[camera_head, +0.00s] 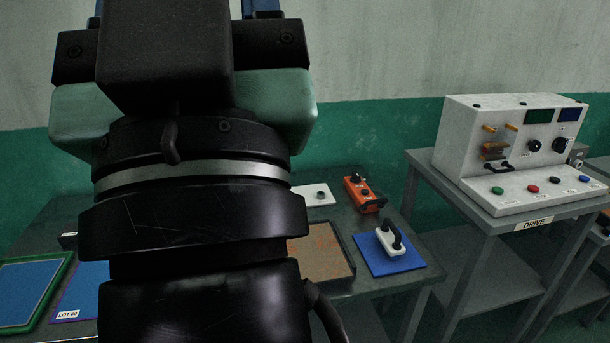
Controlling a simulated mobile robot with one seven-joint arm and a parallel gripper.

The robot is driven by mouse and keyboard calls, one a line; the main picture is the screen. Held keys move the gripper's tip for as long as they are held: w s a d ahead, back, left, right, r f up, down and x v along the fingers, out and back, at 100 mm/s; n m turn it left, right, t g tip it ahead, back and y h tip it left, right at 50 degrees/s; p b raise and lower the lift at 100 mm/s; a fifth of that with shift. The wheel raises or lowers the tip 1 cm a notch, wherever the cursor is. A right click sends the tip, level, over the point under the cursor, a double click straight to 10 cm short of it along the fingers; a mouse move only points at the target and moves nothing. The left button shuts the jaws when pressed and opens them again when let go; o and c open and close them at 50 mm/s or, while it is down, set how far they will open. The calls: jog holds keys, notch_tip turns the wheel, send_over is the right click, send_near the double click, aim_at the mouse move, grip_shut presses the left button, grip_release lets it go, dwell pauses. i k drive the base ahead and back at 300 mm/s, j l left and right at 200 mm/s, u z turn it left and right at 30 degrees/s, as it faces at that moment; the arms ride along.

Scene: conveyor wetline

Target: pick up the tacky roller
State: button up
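A white block with a black arched handle (390,238) rests on a blue mat (405,266) at the right front of the dark table; it may be the tacky roller, but I cannot be sure. My gripper (180,55) and wrist fill the left half of the view, left of that block and apart from it. The fingertips are out of sight, so whether it is open or holds anything does not show. My arm hides much of the table behind it.
An orange box with black knobs and handle (362,194) and a white plate (313,195) stand farther back. A brown-bottomed tray (350,277) is beside the mat. A green-rimmed blue tray (70,262) is far left. The DRIVE stand with its control panel (505,200) is right, across a gap.

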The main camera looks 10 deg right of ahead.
aim_at(390, 238)
jog(key=z, duration=0.55)
jog(key=i+j+z, duration=0.1)
jog(key=i+z, duration=0.3)
jog(key=i+j+z, duration=0.6)
jog(key=i+z, duration=0.15)
jog(key=i, duration=0.15)
jog(key=i+j, duration=0.3)
